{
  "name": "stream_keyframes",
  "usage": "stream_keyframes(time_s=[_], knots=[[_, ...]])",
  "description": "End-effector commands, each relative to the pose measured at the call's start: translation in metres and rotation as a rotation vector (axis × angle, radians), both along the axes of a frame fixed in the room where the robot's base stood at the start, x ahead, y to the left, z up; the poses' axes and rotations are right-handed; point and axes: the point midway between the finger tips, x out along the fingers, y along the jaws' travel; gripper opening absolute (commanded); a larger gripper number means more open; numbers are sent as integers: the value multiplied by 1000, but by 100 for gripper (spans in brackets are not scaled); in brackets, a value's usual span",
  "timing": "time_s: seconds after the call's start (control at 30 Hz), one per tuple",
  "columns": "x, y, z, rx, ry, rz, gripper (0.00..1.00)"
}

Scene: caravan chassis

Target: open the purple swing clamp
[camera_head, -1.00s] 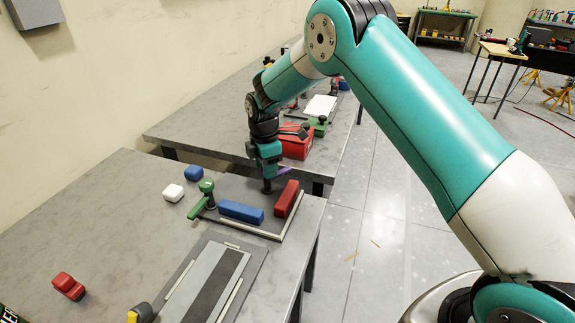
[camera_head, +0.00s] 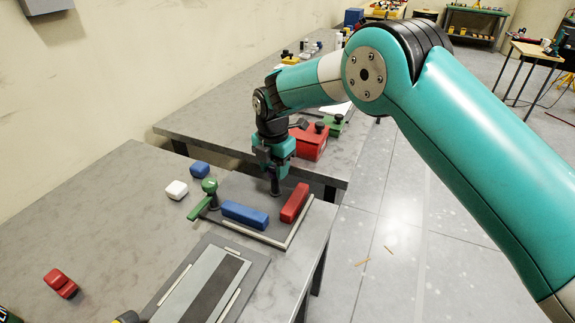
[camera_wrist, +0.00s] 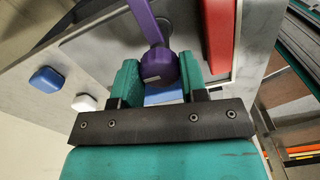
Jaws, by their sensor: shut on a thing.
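The purple swing clamp shows in the wrist view as a purple arm (camera_wrist: 146,22) with a rounded purple knob (camera_wrist: 158,66) at its end. My gripper (camera_wrist: 158,80) has its two green fingers on either side of this knob and is shut on it. In the head view my gripper (camera_head: 274,166) points down over the far end of the dark fixture plate, above the clamp's dark post (camera_head: 275,187). The purple parts are mostly hidden there by my gripper.
On the plate, a blue block (camera_head: 245,215) and a red block (camera_head: 295,202) lie close to my gripper. A green clamp (camera_head: 207,195) stands at the left. A white block (camera_head: 176,190) and another blue block (camera_head: 199,170) lie beyond it. A red box (camera_head: 310,142) stands on the farther table.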

Motion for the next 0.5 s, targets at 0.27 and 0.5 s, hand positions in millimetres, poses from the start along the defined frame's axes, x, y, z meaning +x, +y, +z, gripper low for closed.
stream_keyframes(time_s=[0.27, 0.5], knots=[[-1, 3, 1, 1, 2, 15, 0], [-1, 2, 0, 2, 1, 13, 65]])
